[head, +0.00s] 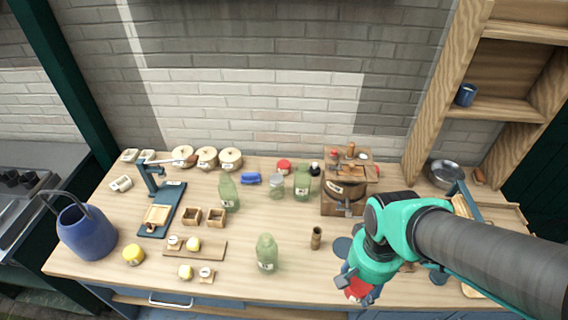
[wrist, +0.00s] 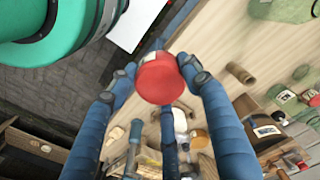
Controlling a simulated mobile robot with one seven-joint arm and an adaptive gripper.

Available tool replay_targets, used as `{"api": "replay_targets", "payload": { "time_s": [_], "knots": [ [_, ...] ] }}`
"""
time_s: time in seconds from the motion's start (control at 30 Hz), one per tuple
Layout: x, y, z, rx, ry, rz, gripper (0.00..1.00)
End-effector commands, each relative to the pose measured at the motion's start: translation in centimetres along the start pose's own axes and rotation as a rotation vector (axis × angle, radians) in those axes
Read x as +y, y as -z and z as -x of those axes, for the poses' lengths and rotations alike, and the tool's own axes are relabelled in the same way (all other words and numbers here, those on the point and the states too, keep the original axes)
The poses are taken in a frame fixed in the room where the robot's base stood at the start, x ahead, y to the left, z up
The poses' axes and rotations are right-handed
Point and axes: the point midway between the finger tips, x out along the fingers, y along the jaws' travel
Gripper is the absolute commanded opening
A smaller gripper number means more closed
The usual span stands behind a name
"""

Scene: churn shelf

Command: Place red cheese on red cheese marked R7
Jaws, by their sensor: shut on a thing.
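A round red cheese (wrist: 160,82) with a pale label patch on its side is pinched between the blue fingers of my gripper (wrist: 158,73). In the head view my gripper (head: 350,281) is low at the front right, and the held red cheese (head: 357,289) shows partly below it. Another red cheese (head: 284,167) sits on the counter towards the back, beside a small glass jar. A red round thing with a pale label, probably this one, shows at the right of the wrist view (wrist: 284,96). No label is readable as R7.
A green bottle (head: 267,253) and a wooden cup (head: 316,238) stand in the front middle. More green bottles (head: 302,184), a blue item (head: 251,179) and a wooden churn box (head: 343,197) are near the back. Bare counter lies between the bottles and the cup.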

Motion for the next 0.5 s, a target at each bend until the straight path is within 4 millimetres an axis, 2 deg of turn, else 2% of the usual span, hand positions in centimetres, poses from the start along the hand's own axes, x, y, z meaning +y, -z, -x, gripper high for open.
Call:
{"api": "replay_targets", "payload": {
  "time_s": [0.27,0.5],
  "knots": [
    [-1.0,2.3,1.0,-0.003,-0.001,0.001,0.13],
    [-2.3,5.2,2.2,-0.002,-0.001,0.002,0.13]
  ]
}}
